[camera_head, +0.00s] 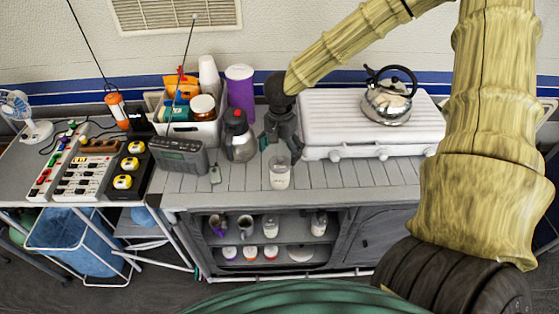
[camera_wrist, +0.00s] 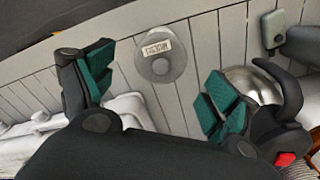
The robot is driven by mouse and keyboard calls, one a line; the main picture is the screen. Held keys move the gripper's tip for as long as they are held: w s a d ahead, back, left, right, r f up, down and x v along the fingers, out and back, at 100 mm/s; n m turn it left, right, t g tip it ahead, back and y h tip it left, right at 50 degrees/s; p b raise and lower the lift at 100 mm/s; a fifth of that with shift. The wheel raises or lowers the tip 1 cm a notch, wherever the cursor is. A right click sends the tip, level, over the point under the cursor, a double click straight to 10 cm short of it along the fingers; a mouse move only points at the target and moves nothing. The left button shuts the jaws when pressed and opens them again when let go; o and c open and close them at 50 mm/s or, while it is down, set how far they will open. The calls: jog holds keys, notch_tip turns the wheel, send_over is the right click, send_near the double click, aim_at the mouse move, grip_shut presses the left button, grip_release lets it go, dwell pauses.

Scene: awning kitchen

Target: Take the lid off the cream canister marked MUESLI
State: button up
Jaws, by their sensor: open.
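The canister (camera_head: 279,174) stands upright near the front edge of the grey slatted counter, pale in its lower part and greyish above. In the wrist view the canister (camera_wrist: 152,72) shows from above as a round shape with a white label that seems to read MUESLI. A small round knob shows near its middle; the lid's edge is hard to make out. My gripper (camera_head: 282,148) points down just behind and above the canister. In the wrist view my gripper (camera_wrist: 158,88) is open, green-padded fingers wide apart, with the canister beyond the gap between them, not touched.
A white stove (camera_head: 345,132) with a kettle (camera_head: 387,103) is close on the right. A filled white bin (camera_head: 197,132) and a purple container (camera_head: 241,92) stand behind. The counter's front right is clear.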

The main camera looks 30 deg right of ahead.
aim_at(280, 157)
jog(key=shift+f+p, duration=0.3)
jog(key=shift+f, duration=1.2)
